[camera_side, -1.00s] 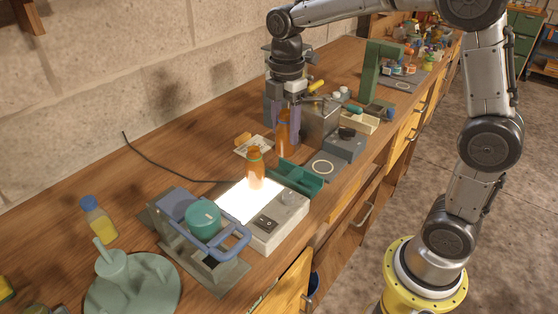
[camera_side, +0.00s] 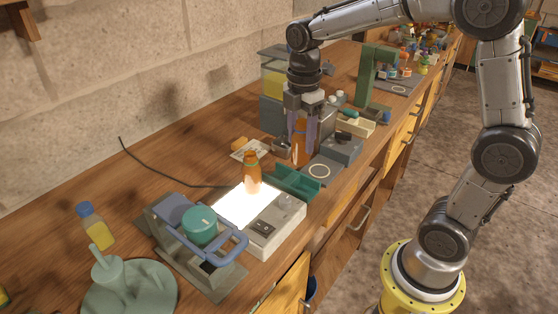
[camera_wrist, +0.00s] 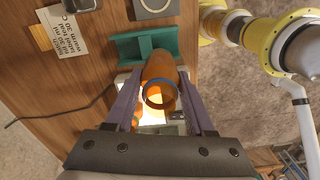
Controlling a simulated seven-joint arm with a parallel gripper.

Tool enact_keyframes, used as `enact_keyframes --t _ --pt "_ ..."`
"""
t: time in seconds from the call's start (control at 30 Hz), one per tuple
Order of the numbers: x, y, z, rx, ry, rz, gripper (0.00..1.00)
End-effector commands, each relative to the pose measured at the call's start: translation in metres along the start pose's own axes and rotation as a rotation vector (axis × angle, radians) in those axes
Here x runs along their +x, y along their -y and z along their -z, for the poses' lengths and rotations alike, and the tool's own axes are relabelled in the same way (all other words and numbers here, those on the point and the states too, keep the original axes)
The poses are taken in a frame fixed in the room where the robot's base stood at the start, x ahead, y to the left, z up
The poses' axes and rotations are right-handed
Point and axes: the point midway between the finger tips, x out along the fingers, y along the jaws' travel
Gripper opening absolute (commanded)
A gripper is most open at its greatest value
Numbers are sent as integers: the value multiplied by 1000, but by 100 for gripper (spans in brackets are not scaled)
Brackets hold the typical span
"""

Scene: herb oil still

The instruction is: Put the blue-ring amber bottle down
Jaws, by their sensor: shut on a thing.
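My gripper (camera_side: 303,142) is shut on an amber bottle (camera_side: 299,150), held upright between the two purple-grey fingers. In the wrist view the blue-ring amber bottle (camera_wrist: 160,72) sits between my gripper's fingers (camera_wrist: 160,100), with the blue ring around its neck. In the side view the fingers hide part of it, and I cannot tell how far its base is from the bench. A second amber bottle (camera_side: 252,178) stands on the glowing light panel (camera_side: 236,207), left of and nearer the camera than my gripper.
A green trough (camera_side: 296,182) lies between the light panel and a grey pad with a white ring (camera_side: 320,171). A grey box (camera_side: 341,148) stands right of my gripper. A paper card (camera_side: 248,150) lies to the left. A blue-handled press (camera_side: 205,240) is nearer the camera.

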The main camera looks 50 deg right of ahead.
Motion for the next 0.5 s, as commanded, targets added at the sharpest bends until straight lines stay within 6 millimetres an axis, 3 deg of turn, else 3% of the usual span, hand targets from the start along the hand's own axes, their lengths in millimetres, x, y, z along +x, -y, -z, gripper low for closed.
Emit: enact_keyframes --t 0.07,0.23,0.5 --pt "8 -18 2 0 0 1 0" --pt "37 -41 5 0 0 2 0" --pt "57 -58 7 0 0 0 0"
